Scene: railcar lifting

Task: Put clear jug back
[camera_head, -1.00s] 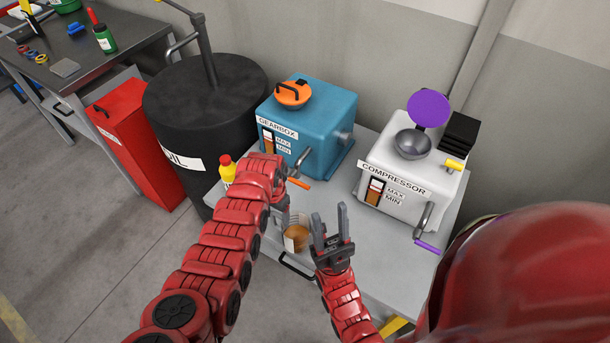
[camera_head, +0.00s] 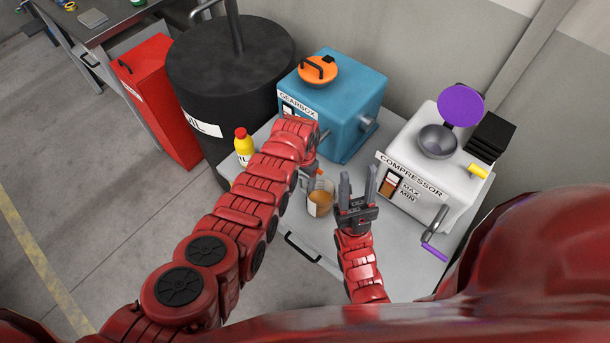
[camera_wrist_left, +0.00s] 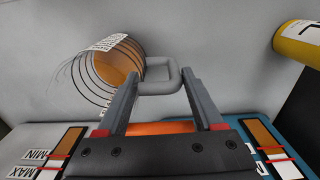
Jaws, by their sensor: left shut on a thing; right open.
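The clear jug (camera_head: 320,204), with amber liquid low inside, is over the grey tabletop (camera_head: 268,223) in front of the gearbox. The left wrist view shows the jug (camera_wrist_left: 112,66) with its handle (camera_wrist_left: 160,78) between my fingers. My left gripper (camera_head: 309,181) is shut on that handle; its fingers are partly hidden behind the arm in the head view. I cannot tell whether the jug touches the tabletop. My right gripper (camera_head: 358,187) is open and empty, just right of the jug, its fingers pointing away from me.
The blue gearbox (camera_head: 340,115) and white compressor (camera_head: 435,185) stand at the back of the table. A yellow bottle (camera_head: 243,150) with a red cap stands left of my left arm. The black oil drum (camera_head: 230,65) and red cabinet (camera_head: 160,100) are farther left.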

